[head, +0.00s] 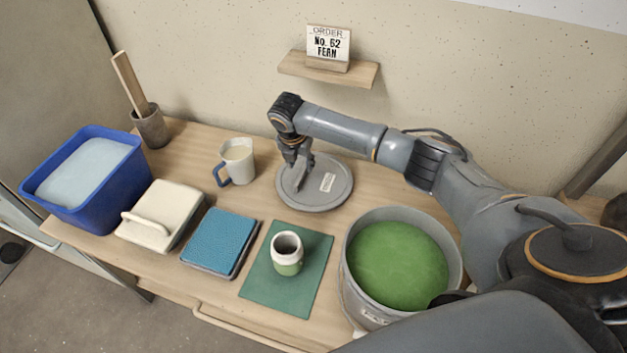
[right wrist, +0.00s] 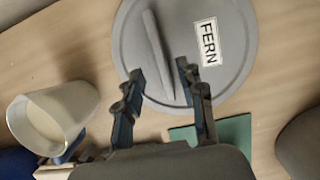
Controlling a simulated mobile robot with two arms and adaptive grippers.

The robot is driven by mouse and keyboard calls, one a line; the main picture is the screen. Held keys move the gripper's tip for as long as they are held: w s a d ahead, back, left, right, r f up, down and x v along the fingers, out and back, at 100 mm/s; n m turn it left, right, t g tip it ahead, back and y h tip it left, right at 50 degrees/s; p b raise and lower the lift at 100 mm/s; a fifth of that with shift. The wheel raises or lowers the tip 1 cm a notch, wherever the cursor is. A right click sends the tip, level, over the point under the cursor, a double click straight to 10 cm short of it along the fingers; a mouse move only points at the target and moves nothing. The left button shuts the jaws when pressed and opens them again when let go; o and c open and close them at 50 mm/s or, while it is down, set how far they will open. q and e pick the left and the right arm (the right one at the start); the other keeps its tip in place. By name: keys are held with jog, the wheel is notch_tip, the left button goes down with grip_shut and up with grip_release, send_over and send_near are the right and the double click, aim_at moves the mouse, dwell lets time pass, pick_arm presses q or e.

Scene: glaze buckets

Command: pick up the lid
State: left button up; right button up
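The lid (head: 330,197) is a flat grey disc with a raised bar handle and a white label. It lies on the table at the back, behind the green mat. In the right wrist view the lid (right wrist: 235,70) fills the upper middle, its label reads FERN, and its handle (right wrist: 156,50) runs lengthwise between the lines of my fingers. My right gripper (head: 298,162) points down over the lid's left part. In the right wrist view its fingers (right wrist: 159,74) are apart with nothing held; I cannot tell whether they touch the lid. My left gripper is not in view.
A bucket of green glaze (head: 400,263) stands at front right under my right arm. A small jar (head: 287,252) stands on the green mat (head: 262,286). A mug (head: 238,158), blue pad (head: 219,240), cream block (head: 160,214) and blue tub (head: 120,185) stand left. A shelf (head: 352,72) holds an order card.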

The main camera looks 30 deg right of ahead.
aim_at(303, 170)
jog(key=shift+x, duration=2.15)
jog(key=shift+f, duration=0.15)
jog(key=shift+c, duration=0.4)
grip_shut()
